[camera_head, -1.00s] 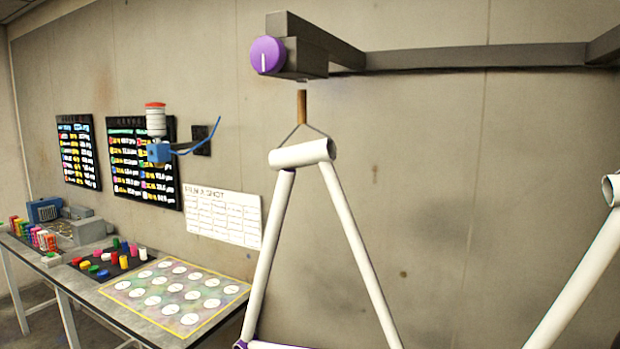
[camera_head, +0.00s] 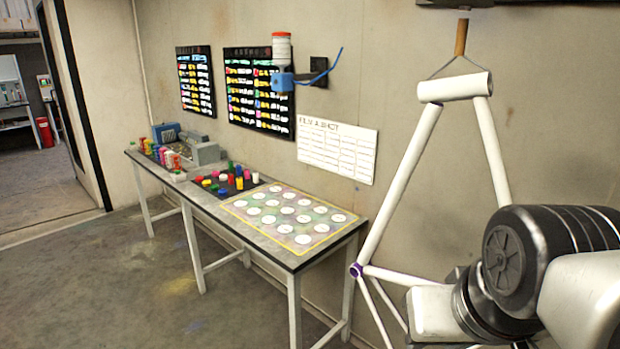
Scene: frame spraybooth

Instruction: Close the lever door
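No lever door leaf or lever handle shows clearly. At the far left is an open doorway with a dark-edged frame (camera_head: 76,105); another room shows through it. Whether this is the lever door's opening I cannot tell. Dark and white links of my arm fill the lower right of the view. My gripper is out of view.
A long workbench (camera_head: 352,237) stands along the wall with coloured pots (camera_head: 238,180) and a dotted sheet (camera_head: 290,218). A white bicycle frame (camera_head: 400,185) hangs at the right. The grey floor (camera_head: 110,290) left of the bench is clear.

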